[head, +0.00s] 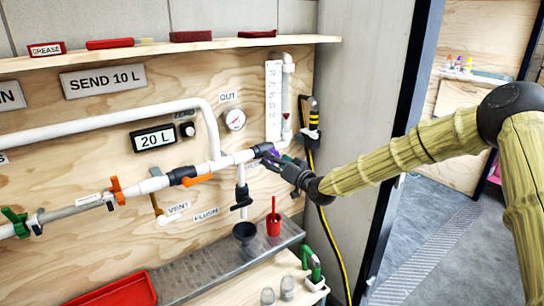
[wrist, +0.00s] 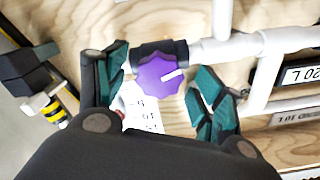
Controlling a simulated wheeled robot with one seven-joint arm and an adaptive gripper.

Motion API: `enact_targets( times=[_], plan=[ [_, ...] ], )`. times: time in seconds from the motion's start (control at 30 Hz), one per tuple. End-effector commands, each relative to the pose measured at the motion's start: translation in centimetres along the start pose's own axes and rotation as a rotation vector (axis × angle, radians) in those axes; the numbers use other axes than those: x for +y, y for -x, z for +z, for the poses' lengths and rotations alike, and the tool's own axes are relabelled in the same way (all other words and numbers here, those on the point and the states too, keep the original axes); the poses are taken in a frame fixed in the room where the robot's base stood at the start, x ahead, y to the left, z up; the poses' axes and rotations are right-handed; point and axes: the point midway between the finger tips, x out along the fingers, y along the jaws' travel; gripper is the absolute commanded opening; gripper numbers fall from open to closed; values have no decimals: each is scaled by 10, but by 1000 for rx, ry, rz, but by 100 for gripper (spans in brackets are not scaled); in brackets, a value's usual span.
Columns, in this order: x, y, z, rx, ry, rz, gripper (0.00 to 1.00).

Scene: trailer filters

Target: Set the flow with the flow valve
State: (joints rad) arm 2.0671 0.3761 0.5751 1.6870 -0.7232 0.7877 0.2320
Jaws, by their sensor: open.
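The flow valve appears as a purple scalloped knob (wrist: 161,76) with a white pointer line, on a dark fitting (wrist: 178,50) in the white pipe. In the wrist view the pointer line points right and slightly up. My gripper (wrist: 158,84) is open, with one green finger on each side of the knob. Gaps show between the fingers and the knob. In the head view my gripper (head: 277,163) is at the right end of the pipe, and only a little of the purple knob (head: 271,155) shows past it.
A display (head: 153,139) reads 20 L, and a sign (head: 103,78) says SEND 10 L. A round gauge (head: 234,119) and a clear vertical flow tube (head: 273,100) are above the pipe. Orange-handled (head: 117,190) and green-handled (head: 15,222) valves are to the left. A yellow-black cable (head: 314,125) hangs at right.

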Motion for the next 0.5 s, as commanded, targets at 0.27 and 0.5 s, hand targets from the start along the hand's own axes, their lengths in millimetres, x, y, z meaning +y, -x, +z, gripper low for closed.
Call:
enact_targets(
  times=[0.27,0.5],
  plan=[
    [0,-26,0,-1,-1,0,68],
    [0,-29,0,0,-1,0,68]
  ],
)
